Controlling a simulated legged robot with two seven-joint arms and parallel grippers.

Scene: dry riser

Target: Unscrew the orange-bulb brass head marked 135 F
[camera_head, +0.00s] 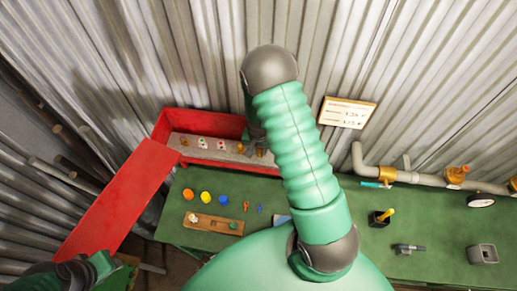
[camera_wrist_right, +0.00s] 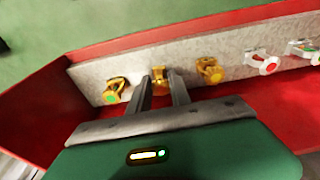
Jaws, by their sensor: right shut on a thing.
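My right gripper (camera_wrist_right: 162,84) is shut on a brass head (camera_wrist_right: 158,77) in the grey strip (camera_wrist_right: 88,76) inside the red box. The fingers cover much of this head. Its bulb colour and marking cannot be read. A brass head with a green spot (camera_wrist_right: 114,91) is to its left, and another brass head (camera_wrist_right: 209,70) is to its right. In the head view my arm hides most of the right gripper (camera_head: 258,143). My left gripper (camera_head: 108,265) is at the lower left, partly in view and away from the box. Its jaws cannot be made out.
The red box (camera_head: 113,205) stands against the corrugated wall. A sign (camera_head: 347,112) and pipe (camera_head: 400,176) are at right.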

